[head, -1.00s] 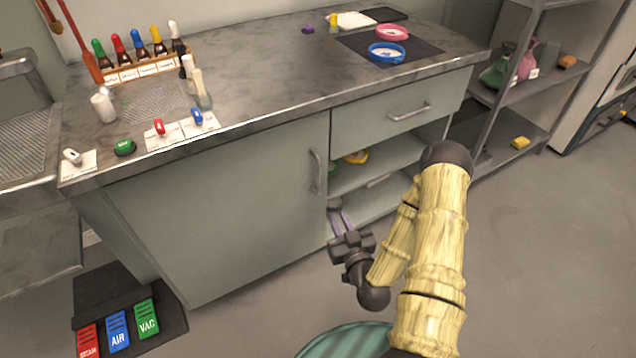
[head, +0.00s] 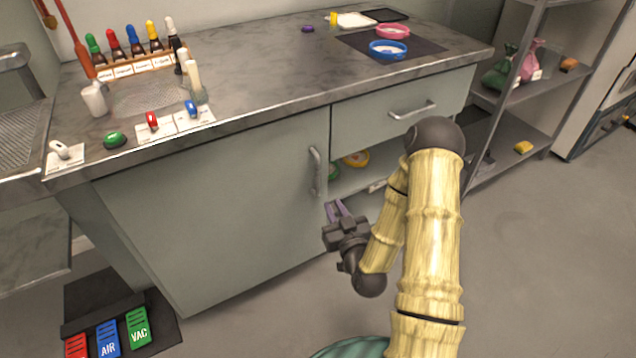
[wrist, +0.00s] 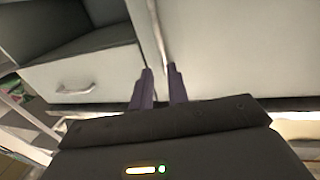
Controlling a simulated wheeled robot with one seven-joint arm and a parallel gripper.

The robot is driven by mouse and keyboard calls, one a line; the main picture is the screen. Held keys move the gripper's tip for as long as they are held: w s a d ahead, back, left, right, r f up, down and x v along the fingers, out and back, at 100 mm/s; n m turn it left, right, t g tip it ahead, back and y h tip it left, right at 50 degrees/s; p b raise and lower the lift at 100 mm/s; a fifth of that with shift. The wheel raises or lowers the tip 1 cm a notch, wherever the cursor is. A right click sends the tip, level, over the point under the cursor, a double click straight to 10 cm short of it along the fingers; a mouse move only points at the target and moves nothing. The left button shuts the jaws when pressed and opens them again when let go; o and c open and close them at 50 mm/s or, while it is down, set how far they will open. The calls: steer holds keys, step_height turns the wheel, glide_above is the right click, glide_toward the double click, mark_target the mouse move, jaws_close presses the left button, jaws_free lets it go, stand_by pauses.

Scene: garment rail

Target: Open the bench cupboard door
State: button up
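The bench cupboard door (head: 230,205) is a grey-green panel on the left of the bench front, and it looks shut. Its upright bar handle (head: 317,172) is near its right edge. My gripper (head: 337,208) is just below and right of the handle, in front of the open shelves, and appears apart from it. In the wrist view, the two purple fingers (wrist: 161,86) are spread with an empty gap. The pale door front (wrist: 235,50) fills the right of that view. A narrow upright strip lies beyond the fingertips; I cannot tell if it is the handle.
A drawer (head: 395,118) with a bar handle is above the open shelves, right of the door. A pedal mat (head: 85,315) lies on the floor at lower left. A metal shelf rack (head: 515,100) stands at the right. Floor before the door is clear.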

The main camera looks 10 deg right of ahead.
mark_target(318, 177)
steer(key=w+b, duration=0.1)
steer(key=w, duration=0.3)
steer(key=w+a+b, duration=0.1)
steer(key=w+b, duration=0.1)
steer(key=w, duration=0.2)
steer(key=w+b, duration=0.1)
steer(key=w, duration=0.4)
steer(key=shift+w+a+b, duration=0.1)
steer(key=shift+a+b, duration=0.25)
jaws_close()
